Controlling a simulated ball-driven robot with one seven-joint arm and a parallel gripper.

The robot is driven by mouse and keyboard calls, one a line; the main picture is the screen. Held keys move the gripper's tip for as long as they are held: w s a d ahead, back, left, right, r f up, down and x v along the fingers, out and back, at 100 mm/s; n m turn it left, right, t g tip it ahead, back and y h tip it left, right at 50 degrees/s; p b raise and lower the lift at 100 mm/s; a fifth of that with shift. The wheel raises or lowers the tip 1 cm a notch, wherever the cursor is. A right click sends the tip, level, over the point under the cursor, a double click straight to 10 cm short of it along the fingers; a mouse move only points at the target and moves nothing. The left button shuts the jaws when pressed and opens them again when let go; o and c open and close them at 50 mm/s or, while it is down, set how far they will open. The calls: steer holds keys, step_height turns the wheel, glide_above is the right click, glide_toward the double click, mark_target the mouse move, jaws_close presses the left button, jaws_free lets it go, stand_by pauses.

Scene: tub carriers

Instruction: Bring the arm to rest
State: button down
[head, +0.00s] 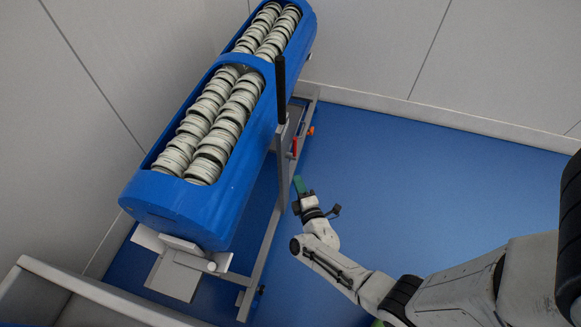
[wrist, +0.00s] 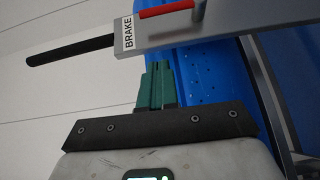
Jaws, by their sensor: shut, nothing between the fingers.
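My gripper (head: 299,185) has green fingers and hangs in front of the tub carrier's frame, to the right of the blue tub (head: 236,190). In the wrist view the fingers (wrist: 157,84) are closed together with nothing between them. A grey lever post (head: 283,160) with a black handle (head: 280,88) stands just left of my gripper in the head view. In the wrist view the post (wrist: 215,35) carries a BRAKE label (wrist: 127,36) and a red lever (wrist: 166,9), and lies beyond the fingertips. I cannot tell the exact gap between them.
The tub holds several stacks of pale round discs (head: 208,130) in two compartments. The carrier's grey frame (head: 258,253) stands on the blue floor (head: 420,180), which is open to the right. Pale walls (head: 470,65) enclose it. A grey ledge (head: 85,285) is at lower left.

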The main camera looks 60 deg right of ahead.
steer(key=shift+s+a, duration=0.1)
steer(key=w+a+r+m+g+y, duration=0.1)
steer(key=a+r+g+y, duration=0.1)
steer(key=a+y, duration=0.45)
steer(key=w+a+r+m+g+y, duration=0.1)
steer(key=w+a+y, duration=0.1)
steer(key=a+y, duration=0.4)
steer(key=s+a+r+m+g+h, duration=0.1)
steer(key=s+r+m+g, duration=0.3)
steer(key=s, duration=0.6)
steer(key=s+a+r+m+g+h, duration=0.1)
steer(key=s+r+m+g, duration=0.4)
steer(key=s, duration=0.5)
step_height(320, 180, up, 2)
steer(key=shift+s+r+g, duration=0.15)
steer(key=shift+s+g, duration=0.2)
steer(key=shift+g, duration=0.15)
